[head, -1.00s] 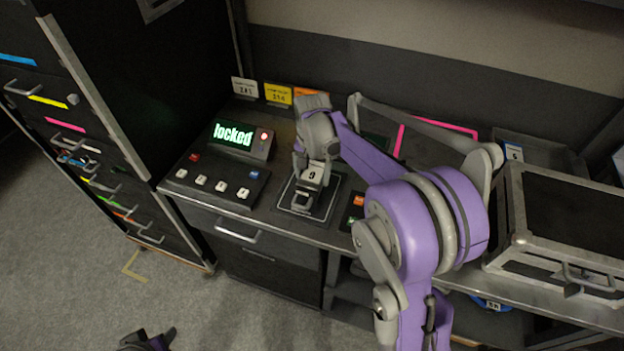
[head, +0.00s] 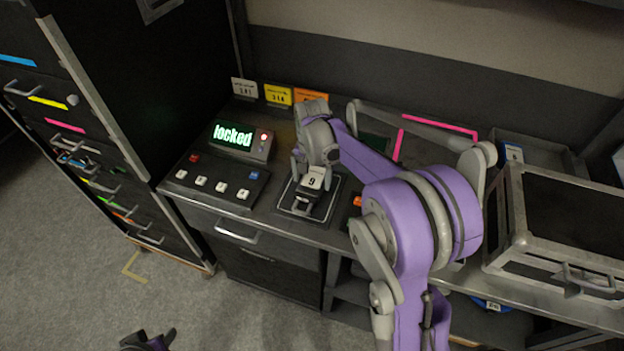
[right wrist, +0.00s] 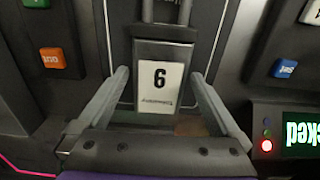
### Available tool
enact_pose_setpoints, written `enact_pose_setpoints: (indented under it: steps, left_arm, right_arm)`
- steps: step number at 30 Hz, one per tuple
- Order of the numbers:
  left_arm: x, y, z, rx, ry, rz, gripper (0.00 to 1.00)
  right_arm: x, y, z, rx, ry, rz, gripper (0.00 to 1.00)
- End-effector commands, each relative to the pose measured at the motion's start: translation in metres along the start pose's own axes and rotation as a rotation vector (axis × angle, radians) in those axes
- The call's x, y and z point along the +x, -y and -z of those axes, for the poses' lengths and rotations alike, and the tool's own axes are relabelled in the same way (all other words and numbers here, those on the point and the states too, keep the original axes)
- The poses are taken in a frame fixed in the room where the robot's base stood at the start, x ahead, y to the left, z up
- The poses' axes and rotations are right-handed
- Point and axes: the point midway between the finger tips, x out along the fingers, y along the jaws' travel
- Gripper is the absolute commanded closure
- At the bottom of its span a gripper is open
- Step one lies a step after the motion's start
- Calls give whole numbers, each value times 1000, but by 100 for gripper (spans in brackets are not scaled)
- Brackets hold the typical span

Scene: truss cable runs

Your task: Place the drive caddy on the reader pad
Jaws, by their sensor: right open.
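The drive caddy (head: 309,187), a dark block with a white label reading 9 and a handle, stands on the reader pad (head: 326,207), a dark square with a light outline on the bench. My right gripper (head: 306,172) is just behind the caddy. In the right wrist view the caddy (right wrist: 160,84) sits between the two spread fingers of the open gripper (right wrist: 158,105), with a gap visible on each side. My left gripper (head: 148,341) shows only partly at the bottom edge, and its jaws are unclear.
A display reading "locked" (head: 233,135) with a red light stands left of the pad. A button panel (head: 218,185) lies in front of it. An orange button (head: 357,201) is right of the pad. A dark case (head: 560,225) stands at the right, a drawer cabinet (head: 70,130) at the left.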

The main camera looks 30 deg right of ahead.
Motion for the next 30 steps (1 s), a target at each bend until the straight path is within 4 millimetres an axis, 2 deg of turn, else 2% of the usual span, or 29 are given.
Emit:
enact_pose_setpoints:
  steps: [12,16,20,23,25,30]
  left_arm:
    - [-5,0,5,0,-4,0,50]
    - [-6,0,6,0,-5,0,50]
    - [-6,0,7,0,-6,0,50]
    - [-6,0,7,0,-6,0,50]
    - [-6,0,7,0,-6,0,50]
    - [-6,0,6,0,-6,0,50]
  right_arm:
    - [-86,0,0,0,0,0,0]
    - [-103,0,0,0,0,0,0]
    - [-111,-1,-3,-8,-3,2,0]
    - [-115,-3,-17,-53,-24,17,0]
    - [-117,-7,-36,-116,-51,36,0]
    - [-112,-27,-100,-335,-156,98,0]
